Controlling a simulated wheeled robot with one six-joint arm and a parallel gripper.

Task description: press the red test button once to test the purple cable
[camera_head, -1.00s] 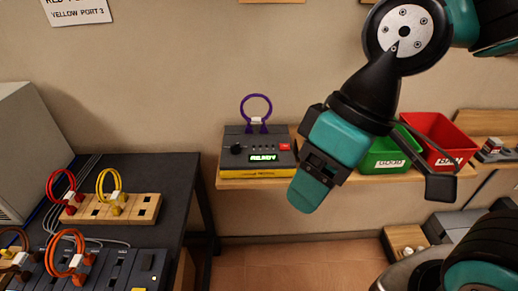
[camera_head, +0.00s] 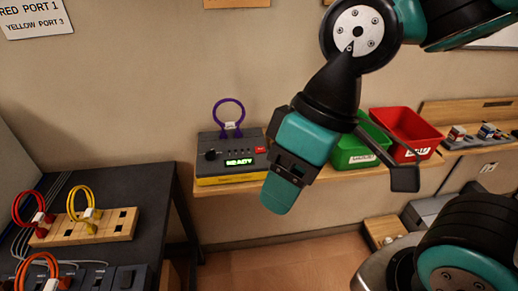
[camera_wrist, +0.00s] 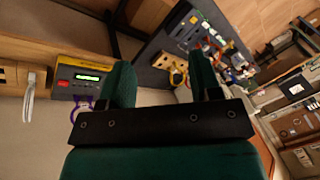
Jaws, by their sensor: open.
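The grey and yellow tester (camera_head: 232,180) sits on the wall shelf, and its green display (camera_head: 240,162) reads READY. The red test button (camera_head: 260,149) is at the right of its top face. The purple cable (camera_head: 229,101) stands as an upright loop plugged into the back of the tester. My gripper (camera_head: 279,192) is open, in front of and right of the tester in the head view, apart from the button. In the wrist view the tester (camera_wrist: 88,77) and part of the purple cable (camera_wrist: 82,103) show left of my open fingers (camera_wrist: 162,80).
A green bin (camera_head: 352,153) and a red bin (camera_head: 402,130) stand right of the tester, partly behind my arm. A dark table (camera_head: 130,180) at left holds a wooden block (camera_head: 113,222) with red and yellow cables. Floor shows below the shelf.

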